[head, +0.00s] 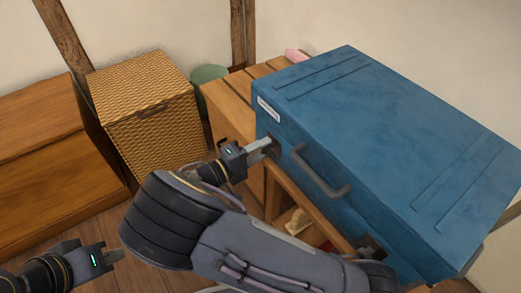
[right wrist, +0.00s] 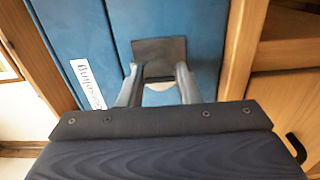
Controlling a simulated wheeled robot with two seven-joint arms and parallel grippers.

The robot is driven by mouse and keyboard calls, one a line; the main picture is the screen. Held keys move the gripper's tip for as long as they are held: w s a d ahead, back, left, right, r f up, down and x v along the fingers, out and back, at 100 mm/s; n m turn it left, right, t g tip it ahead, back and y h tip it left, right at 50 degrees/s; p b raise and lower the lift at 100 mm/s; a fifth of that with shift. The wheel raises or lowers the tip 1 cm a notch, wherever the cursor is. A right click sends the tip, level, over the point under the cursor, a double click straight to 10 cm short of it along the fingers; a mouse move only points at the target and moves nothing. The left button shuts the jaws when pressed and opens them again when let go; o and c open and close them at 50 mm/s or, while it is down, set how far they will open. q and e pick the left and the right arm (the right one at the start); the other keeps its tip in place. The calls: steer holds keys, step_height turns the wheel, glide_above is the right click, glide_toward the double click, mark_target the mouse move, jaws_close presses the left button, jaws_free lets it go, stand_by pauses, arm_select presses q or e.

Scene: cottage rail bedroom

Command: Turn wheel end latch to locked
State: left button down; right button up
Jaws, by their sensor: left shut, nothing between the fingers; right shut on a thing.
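A blue case (head: 385,120) lies flat on a wooden rack, with a dark handle (head: 318,175) on its front side. A latch with a dark plate (right wrist: 158,48) sits near the left end of that side, by the white label (head: 268,108). My right gripper (head: 262,147) is shut on this latch; its two fingers (right wrist: 158,72) straddle a pale metal part below the plate. The fingers hide part of the latch, and I cannot tell its turn position. A second latch (head: 370,246) is near the right end, partly behind my arm. My left gripper (head: 118,256) is shut and empty, low at the left.
A wicker hamper (head: 150,110) and a wooden chest (head: 45,145) stand left of the rack (head: 228,105). A green bin (head: 208,74) is behind. Small items (head: 297,221) lie on the shelf under the case. Wheels are not visible.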

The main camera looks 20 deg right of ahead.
steer(key=shift+f, duration=0.1)
steer(key=o, duration=1)
steer(key=shift+c, duration=0.2)
steer(key=shift+a, duration=0.1)
steer(key=p+v, duration=0.2)
steer(key=v, duration=0.5)
steer(key=shift+s+a, duration=0.15)
steer(key=shift+a, duration=0.2)
